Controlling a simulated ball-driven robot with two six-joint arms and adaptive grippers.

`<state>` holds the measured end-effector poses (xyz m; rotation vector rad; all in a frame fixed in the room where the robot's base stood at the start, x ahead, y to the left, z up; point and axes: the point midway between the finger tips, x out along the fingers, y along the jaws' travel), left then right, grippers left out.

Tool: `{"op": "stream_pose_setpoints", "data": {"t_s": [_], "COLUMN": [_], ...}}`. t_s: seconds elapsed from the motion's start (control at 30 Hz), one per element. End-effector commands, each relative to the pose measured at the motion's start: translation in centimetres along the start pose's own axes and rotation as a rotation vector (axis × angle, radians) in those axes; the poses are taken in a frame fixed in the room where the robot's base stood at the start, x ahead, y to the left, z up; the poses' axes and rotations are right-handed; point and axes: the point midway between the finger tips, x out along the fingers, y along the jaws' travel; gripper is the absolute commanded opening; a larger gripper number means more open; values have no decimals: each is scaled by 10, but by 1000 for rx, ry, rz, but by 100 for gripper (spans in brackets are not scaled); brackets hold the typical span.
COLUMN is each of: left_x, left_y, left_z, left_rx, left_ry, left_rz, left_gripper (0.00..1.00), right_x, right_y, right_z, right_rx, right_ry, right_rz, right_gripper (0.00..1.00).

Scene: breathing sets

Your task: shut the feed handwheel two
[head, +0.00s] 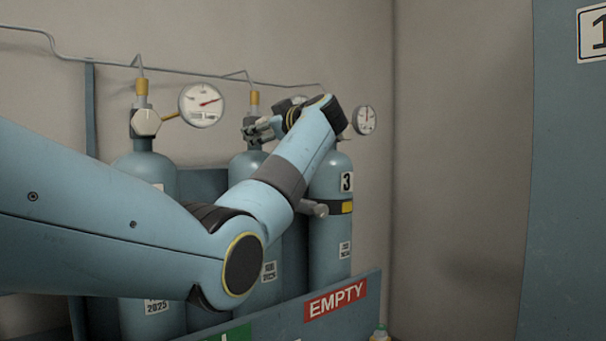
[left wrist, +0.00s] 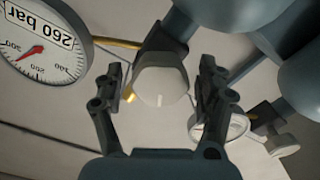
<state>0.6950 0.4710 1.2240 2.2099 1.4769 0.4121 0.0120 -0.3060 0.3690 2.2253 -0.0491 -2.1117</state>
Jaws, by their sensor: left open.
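The middle cylinder (head: 248,168) stands between two others, its valve partly behind my left gripper (head: 262,130). In the left wrist view a pale rounded handwheel (left wrist: 161,82) on a dark valve body sits between the fingers of my left gripper (left wrist: 162,78). The fingers are open, one on each side of the wheel, with a visible gap on both sides. In the head view the fingers and arm hide this wheel. My right gripper is not in view.
The left cylinder has a white handwheel (head: 146,122) and a round gauge (head: 201,105). The right cylinder (head: 331,225) bears a 3. A low panel with an EMPTY sign (head: 335,299) runs in front.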

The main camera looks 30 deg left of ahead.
Motion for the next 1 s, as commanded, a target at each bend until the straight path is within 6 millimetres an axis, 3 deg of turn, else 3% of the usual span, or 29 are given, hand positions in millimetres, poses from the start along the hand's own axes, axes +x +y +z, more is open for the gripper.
{"op": "stream_pose_setpoints", "data": {"t_s": [0.13,0.63,1.0], "left_x": [0,-113,-103], "left_y": [-1,-2,-13], "left_z": [-1,2,75], "left_rx": [-239,-244,-24], "left_ry": [0,-4,-115], "left_rz": [0,1,57], "left_gripper": [73,73,73], "right_x": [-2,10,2], "right_y": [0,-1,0], "right_z": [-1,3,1], "right_rx": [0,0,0], "right_ry": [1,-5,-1], "right_rz": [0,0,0], "right_gripper": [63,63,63]}}
